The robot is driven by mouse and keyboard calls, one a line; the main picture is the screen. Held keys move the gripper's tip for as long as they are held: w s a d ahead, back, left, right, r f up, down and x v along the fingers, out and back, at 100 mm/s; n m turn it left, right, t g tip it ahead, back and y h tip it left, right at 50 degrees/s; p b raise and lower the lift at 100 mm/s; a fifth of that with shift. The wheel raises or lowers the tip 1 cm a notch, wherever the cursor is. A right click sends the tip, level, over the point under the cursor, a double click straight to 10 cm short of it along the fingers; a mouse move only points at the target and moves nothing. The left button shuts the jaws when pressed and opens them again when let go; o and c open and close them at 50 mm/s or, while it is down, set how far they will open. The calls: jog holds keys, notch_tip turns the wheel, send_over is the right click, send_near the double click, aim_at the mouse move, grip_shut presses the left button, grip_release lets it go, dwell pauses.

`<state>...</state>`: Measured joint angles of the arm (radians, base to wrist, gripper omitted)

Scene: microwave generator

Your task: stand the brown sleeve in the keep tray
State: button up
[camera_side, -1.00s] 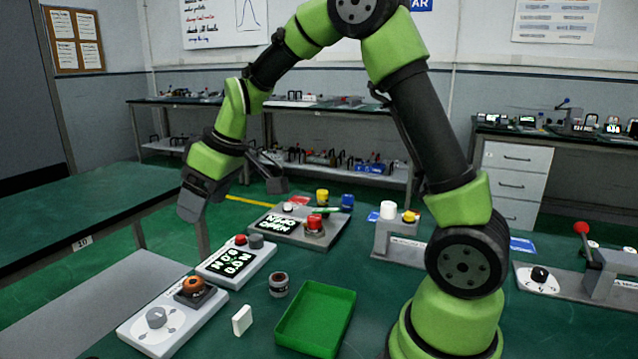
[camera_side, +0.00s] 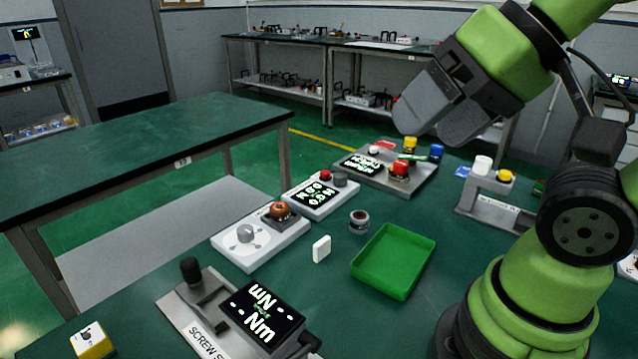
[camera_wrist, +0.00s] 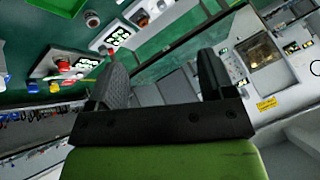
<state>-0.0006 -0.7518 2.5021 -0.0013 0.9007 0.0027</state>
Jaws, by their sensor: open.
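The brown sleeve (camera_side: 358,221), a small short cylinder with a dark open top, appears to stand upright on the green bench. The keep tray (camera_side: 418,283), a shallow bright green box, lies just right of it and looks empty. My gripper (camera_side: 432,122) is high above the bench, well apart from both. In the wrist view my gripper (camera_wrist: 162,70) has its two dark fingers spread with nothing between them. There the sleeve (camera_wrist: 92,19) shows at the upper left, and part of the tray (camera_wrist: 60,5) is cut off by the top edge.
A small white block (camera_side: 321,249) stands left of the tray. A white panel with a knob and orange-brown ring (camera_side: 250,246) lies left. A display panel (camera_side: 322,195) and a button box (camera_side: 385,176) are behind. A screw station (camera_side: 215,315) is in front.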

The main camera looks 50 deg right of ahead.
jog(key=n+g+h, duration=0.2)
jog(key=n+g, duration=0.4)
send_over(280, 207)
notch_tip(280, 207, down, 22)
jog(key=shift+r, duration=0.2)
notch_tip(280, 207, down, 6)
jog(key=shift+r, duration=0.1)
jog(key=c, duration=1.1)
